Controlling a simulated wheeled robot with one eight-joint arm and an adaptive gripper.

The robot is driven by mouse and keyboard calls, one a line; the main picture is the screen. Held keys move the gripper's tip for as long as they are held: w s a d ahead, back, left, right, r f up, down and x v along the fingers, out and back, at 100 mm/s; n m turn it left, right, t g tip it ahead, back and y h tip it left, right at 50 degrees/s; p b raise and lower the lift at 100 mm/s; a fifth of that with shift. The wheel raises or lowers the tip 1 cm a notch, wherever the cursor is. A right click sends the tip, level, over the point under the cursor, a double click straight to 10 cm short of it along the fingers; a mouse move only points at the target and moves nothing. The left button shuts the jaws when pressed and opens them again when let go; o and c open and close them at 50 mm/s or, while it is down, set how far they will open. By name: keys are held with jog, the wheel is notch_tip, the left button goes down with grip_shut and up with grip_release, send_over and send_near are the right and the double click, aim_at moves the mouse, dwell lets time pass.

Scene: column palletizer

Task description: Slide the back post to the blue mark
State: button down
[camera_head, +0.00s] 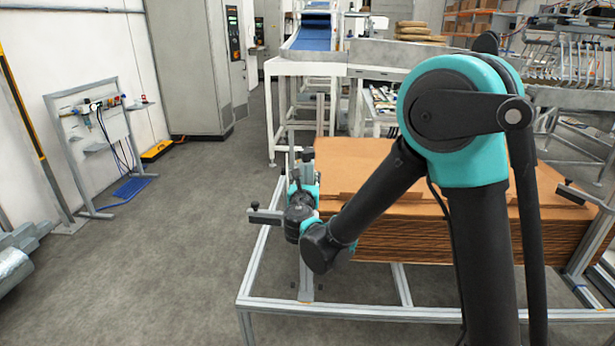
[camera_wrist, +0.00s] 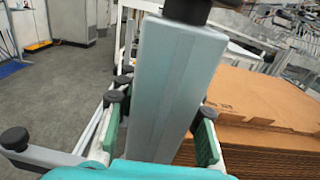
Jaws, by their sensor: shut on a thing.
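A grey upright post (camera_wrist: 172,85) with a black knob on top fills the middle of the wrist view. My gripper (camera_wrist: 160,125) is shut on it, with green pads on its left and right sides. In the head view my gripper (camera_head: 304,190) is at the left edge of the cardboard stack, partly hidden by my own arm, and I cannot clearly tell the held post there. A small blue patch (camera_head: 580,288) shows on the frame at the right; I cannot tell whether it is the blue mark.
The cardboard stack (camera_head: 400,248) sits inside a grey metal frame (camera_head: 350,314), right beside the gripper. A side stop with a black knob (camera_head: 265,216) juts out left. White conveyor structures (camera_head: 300,68) stand behind.

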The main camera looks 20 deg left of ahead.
jog(key=x, duration=1.2)
jog(key=shift+w, duration=0.2)
jog(key=shift+r, duration=0.1)
jog(key=c, duration=1)
grip_release()
jog(key=shift+o, duration=0.2)
jog(key=v, duration=1.2)
